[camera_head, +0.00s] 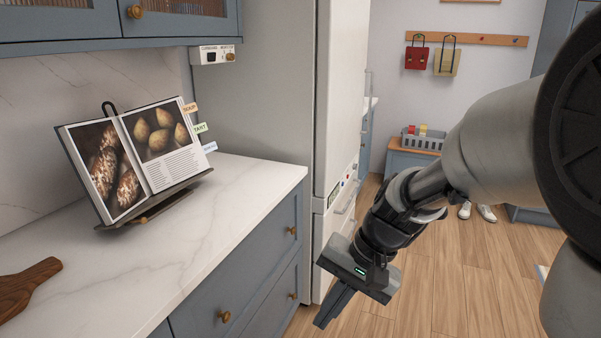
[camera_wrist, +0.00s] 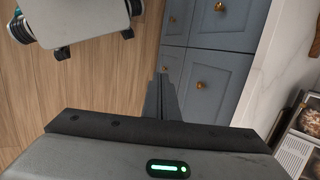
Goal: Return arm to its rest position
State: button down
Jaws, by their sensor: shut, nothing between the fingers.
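My gripper (camera_head: 334,306) hangs at the end of my arm in the head view, pointing down and to the left. It is in front of the white fridge and to the right of the counter's drawers, over the wood floor. Its fingers are together with nothing between them. In the wrist view the shut fingers (camera_wrist: 161,97) show against the floor and the blue drawer fronts. My arm comes in from the right side of the head view.
A marble counter (camera_head: 235,190) holds an open cookbook (camera_head: 150,155) on a stand and a wooden board (camera_head: 25,287). Blue drawers (camera_head: 240,290) are below. The white fridge (camera_head: 340,90) stands behind my gripper. A grey basket (camera_head: 422,143) sits on a bench. Floor at right is mostly clear.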

jog(key=s+d+r+n+t+h, duration=0.4)
jog(key=s+d+r+t+h, duration=0.15)
jog(key=s+d+r, duration=0.45)
notch_tip(320, 180, up, 23)
jog(key=p, duration=2.2)
jog(key=shift+a+y, duration=0.35)
jog(key=shift+s, duration=0.1)
